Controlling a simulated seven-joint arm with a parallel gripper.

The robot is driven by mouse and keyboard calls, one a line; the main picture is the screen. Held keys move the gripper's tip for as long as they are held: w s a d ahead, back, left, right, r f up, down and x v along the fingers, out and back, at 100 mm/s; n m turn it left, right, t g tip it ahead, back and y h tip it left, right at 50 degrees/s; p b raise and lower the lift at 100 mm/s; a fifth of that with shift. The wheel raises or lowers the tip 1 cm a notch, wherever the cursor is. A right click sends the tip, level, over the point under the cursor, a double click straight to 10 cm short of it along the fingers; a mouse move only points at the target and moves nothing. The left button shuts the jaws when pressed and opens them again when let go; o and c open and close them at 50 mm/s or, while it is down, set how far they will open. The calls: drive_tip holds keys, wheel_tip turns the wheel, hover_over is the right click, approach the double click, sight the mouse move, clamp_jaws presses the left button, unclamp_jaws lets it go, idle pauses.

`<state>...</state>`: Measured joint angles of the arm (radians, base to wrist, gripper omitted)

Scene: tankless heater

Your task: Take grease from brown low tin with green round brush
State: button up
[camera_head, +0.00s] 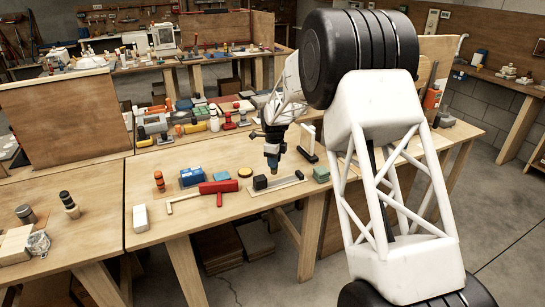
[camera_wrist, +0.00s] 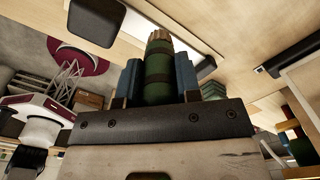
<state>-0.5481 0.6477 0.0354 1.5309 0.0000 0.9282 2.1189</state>
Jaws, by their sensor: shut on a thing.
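My gripper (camera_head: 272,160) is above the front part of the middle workbench in the head view, pointing down. In the wrist view its two blue fingers (camera_wrist: 158,78) are shut on the green round brush (camera_wrist: 158,73), a dark green cylinder with a tan end pointing away from the wrist. In the head view the brush cannot be made out apart from the gripper. I cannot identify the brown low tin for sure. A small low yellow-brown round thing (camera_head: 245,172) lies on the bench, left of the gripper.
Under the gripper are a black block (camera_head: 260,182) and a pale flat bar. A red tool (camera_head: 218,188), a blue box (camera_head: 190,176), an orange-and-black bottle (camera_head: 159,181) and a green block (camera_head: 321,174) lie nearby. Many tools crowd the bench behind.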

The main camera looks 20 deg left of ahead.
drive_tip(key=shift+s+d+r, duration=0.1)
drive_tip(key=shift+s+d, duration=0.4)
drive_tip(key=shift+s, duration=0.3)
drive_tip(key=shift+s+d+r, duration=0.1)
drive_tip(key=shift+s+d, duration=0.35)
drive_tip(key=shift+s, duration=0.35)
drive_tip(key=shift+a, duration=0.1)
drive_tip(key=w+a+r, duration=0.1)
drive_tip(key=w+a, duration=0.1)
drive_tip(key=a, duration=0.5)
drive_tip(key=w+a+r, duration=0.2)
drive_tip(key=a, duration=0.6)
drive_tip(key=shift+a+r, duration=0.2)
drive_tip(key=shift+w+f, duration=0.1)
drive_tip(key=shift+f, duration=0.05)
drive_tip(key=shift+f, duration=2.8)
drive_tip(key=shift+f, duration=0.7)
idle(0.4)
